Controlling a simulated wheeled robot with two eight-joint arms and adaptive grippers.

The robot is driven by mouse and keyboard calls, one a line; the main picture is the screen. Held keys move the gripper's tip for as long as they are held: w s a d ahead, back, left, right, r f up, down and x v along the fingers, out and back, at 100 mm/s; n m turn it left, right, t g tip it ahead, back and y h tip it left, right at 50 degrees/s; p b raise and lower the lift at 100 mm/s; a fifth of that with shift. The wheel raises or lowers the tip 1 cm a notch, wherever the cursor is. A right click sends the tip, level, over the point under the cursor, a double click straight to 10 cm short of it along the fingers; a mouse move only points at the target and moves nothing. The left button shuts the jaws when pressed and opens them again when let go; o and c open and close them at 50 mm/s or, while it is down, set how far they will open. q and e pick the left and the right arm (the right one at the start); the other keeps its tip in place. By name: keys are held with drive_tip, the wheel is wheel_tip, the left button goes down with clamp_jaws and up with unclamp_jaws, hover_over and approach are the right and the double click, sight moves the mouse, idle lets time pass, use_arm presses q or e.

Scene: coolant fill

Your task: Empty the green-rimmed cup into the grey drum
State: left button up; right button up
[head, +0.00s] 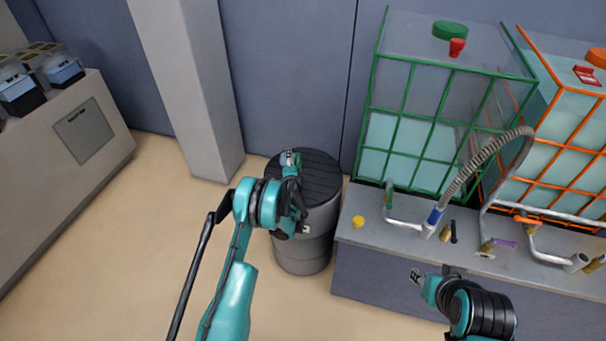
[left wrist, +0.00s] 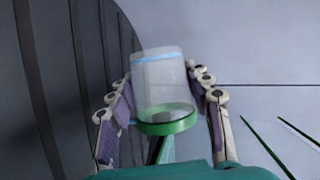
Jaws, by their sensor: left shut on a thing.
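The grey drum (head: 300,255) stands on the floor with a dark ribbed top (head: 318,172). My left gripper (head: 291,162) is at the drum's top in the head view. In the left wrist view my left gripper (left wrist: 165,100) is shut on the translucent cup (left wrist: 160,85), one finger on each side. Its green rim (left wrist: 168,122) faces the picture's bottom, and a light blue band crosses near its other end. The cup looks tipped over; its contents cannot be made out. The ribbed drum top fills the wrist view's left (left wrist: 60,60). My right gripper (head: 419,277) is above the bench front, its jaws unclear.
A grey bench (head: 375,235) right of the drum carries a green-framed tank (head: 430,130), an orange-framed tank (head: 570,130), a grey hose (head: 480,160), pipes with valves and a yellow cap (head: 359,222). A pillar (head: 190,90) stands behind left. Floor left of the drum is clear.

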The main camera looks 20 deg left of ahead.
use_arm(q)
drive_tip(key=shift+d+r+m+y, duration=0.2)
drive_tip(key=shift+r+m+y, duration=0.1)
drive_tip(key=shift+m, duration=0.3)
idle(0.6)
drive_tip(key=shift+a+f+n, duration=0.3)
drive_tip(key=shift+n, duration=0.5)
drive_tip(key=shift+a+r+n+h, duration=0.2)
drive_tip(key=shift+a+n+h, duration=0.25)
drive_tip(key=shift+h, duration=0.15)
